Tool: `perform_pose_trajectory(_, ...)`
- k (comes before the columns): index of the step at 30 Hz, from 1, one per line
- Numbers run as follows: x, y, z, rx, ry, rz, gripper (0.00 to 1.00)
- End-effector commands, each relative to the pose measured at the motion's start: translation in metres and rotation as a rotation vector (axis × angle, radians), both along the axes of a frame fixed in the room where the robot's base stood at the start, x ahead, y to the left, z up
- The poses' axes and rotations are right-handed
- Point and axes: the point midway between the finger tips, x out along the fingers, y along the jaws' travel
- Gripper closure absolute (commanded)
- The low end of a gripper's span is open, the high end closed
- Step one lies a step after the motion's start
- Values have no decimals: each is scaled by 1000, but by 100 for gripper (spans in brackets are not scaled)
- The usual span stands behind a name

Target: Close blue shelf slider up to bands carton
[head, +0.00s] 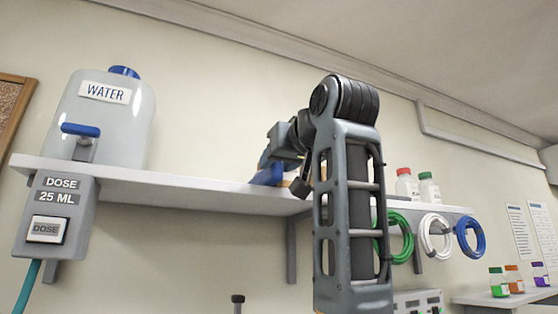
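A blue piece (268,176), apparently the blue slider, shows on the white wall shelf (200,188) just left of my raised arm. A small bit of tan (289,178) shows right beside it and could be the bands carton; my arm hides most of that spot. I cannot tell whether the blue piece and the tan thing touch. My gripper (273,160) is at the end of the arm, over or right at the blue piece. Its fingertips are too small and overlapped to tell whether they are open or shut, or whether they touch the blue piece.
A water tank (118,125) stands at the shelf's left end, above a dose box (57,215). Red-capped (404,186) and green-capped (428,188) bottles stand at the right. Green, white and blue coils hang below. Small jars (514,280) stand on a lower right surface.

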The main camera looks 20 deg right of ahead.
Motion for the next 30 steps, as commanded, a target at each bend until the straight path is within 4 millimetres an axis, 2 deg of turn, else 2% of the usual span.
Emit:
perform_pose_trajectory(2, 0, 0, 0, 0, 0, 0, 67)
perform_pose_trajectory(12, 0, 0, 0, 0, 0, 0, 99)
perform_pose_trajectory(30, 0, 9, 0, -1, 0, 0, 100)
